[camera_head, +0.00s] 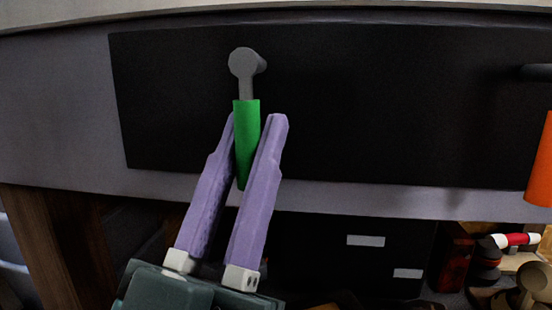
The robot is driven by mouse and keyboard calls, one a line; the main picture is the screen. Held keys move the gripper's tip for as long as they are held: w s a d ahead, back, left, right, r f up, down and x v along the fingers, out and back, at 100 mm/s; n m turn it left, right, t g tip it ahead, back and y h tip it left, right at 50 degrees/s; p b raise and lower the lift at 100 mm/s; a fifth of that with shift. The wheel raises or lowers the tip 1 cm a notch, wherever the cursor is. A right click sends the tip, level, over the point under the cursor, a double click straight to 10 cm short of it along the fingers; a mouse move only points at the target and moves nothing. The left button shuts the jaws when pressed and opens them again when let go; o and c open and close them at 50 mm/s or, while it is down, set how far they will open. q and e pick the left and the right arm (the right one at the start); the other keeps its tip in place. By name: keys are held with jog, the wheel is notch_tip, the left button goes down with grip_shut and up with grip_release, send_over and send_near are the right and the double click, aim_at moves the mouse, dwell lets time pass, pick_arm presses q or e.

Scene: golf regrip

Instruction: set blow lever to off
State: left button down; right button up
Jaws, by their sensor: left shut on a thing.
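A lever with a green grip (246,128) hangs down from a grey round pivot on a black panel (400,110). The lever points almost straight down. My left gripper (256,135) comes up from below, with its two purple fingers on either side of the green grip, shut on it. The lower part of the grip is partly hidden between the fingers. No label shows which of the levers is the blow lever. My right gripper is not in view.
A second lever with an orange grip (540,165) hangs at the right edge. A dark drawer unit (330,255) stands below the panel. Red, black and wooden items (515,240) sit at the lower right. A wooden leg (45,245) stands at the lower left.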

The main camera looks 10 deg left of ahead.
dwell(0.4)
pick_arm(q)
jog(key=c, duration=0.8)
grip_release()
jog(key=shift+s, duration=0.1)
jog(key=v, duration=0.9)
jog(key=shift+s+f, duration=0.25)
jog(key=shift+f, duration=0.05)
